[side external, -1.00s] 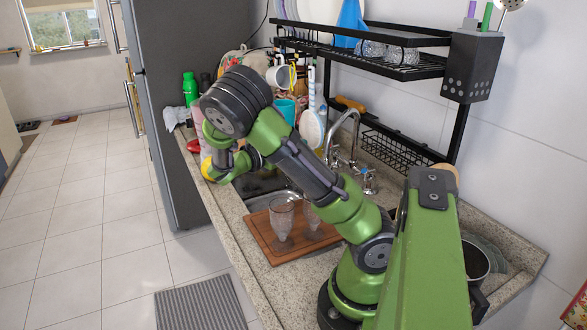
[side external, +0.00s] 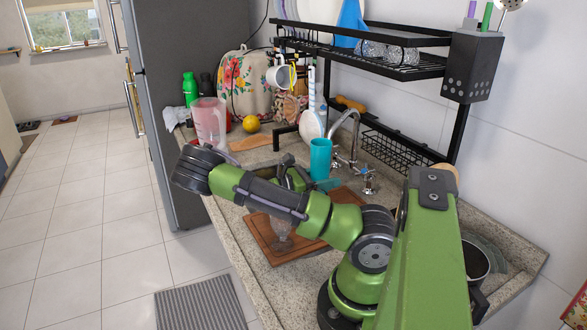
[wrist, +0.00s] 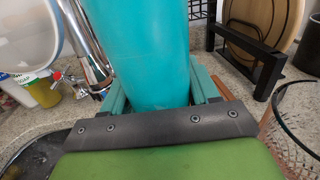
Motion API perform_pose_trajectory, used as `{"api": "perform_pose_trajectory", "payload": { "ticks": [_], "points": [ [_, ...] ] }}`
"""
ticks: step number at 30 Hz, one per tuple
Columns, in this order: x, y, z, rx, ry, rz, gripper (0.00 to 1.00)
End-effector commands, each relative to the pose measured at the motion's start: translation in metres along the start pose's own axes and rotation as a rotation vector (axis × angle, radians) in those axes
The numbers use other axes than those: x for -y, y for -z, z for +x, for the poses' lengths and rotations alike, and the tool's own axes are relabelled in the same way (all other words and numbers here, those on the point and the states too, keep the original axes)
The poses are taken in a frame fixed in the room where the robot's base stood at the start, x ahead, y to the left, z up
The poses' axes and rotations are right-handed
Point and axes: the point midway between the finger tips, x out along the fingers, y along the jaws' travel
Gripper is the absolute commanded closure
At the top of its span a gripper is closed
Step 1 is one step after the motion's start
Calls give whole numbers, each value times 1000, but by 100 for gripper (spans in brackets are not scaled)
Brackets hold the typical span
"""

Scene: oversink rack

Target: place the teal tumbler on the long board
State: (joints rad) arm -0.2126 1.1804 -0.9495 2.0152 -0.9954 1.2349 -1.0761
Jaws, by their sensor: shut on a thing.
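The teal tumbler (side external: 320,158) is upright in my gripper (side external: 306,181), above the counter near the faucet. In the wrist view the tumbler (wrist: 140,55) fills the middle, between the two teal-grey fingers of my gripper (wrist: 158,92), which are shut on it. Its base is hidden there. A brown wooden board (side external: 262,236) lies on the near counter, partly hidden by my arm, and the tumbler is beyond and above its far part. A flat wooden piece (side external: 250,143) lies farther back; I cannot tell which is the long board.
A clear stemmed glass (side external: 280,238) stands on the near board; a clear glass (wrist: 296,122) also shows at the wrist view's right. The faucet (side external: 350,135) is close right of the tumbler. A black rack (side external: 400,65) overhangs the back. A blender jug (side external: 209,122) stands far left.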

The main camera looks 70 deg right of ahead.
Motion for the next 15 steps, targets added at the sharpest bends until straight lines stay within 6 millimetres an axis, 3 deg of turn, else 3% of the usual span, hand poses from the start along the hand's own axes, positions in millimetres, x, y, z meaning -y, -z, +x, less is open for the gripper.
{"api": "perform_pose_trajectory", "payload": {
  "ticks": [15],
  "points": [
    [0,55,0,1,-1,1,71]
  ]
}}
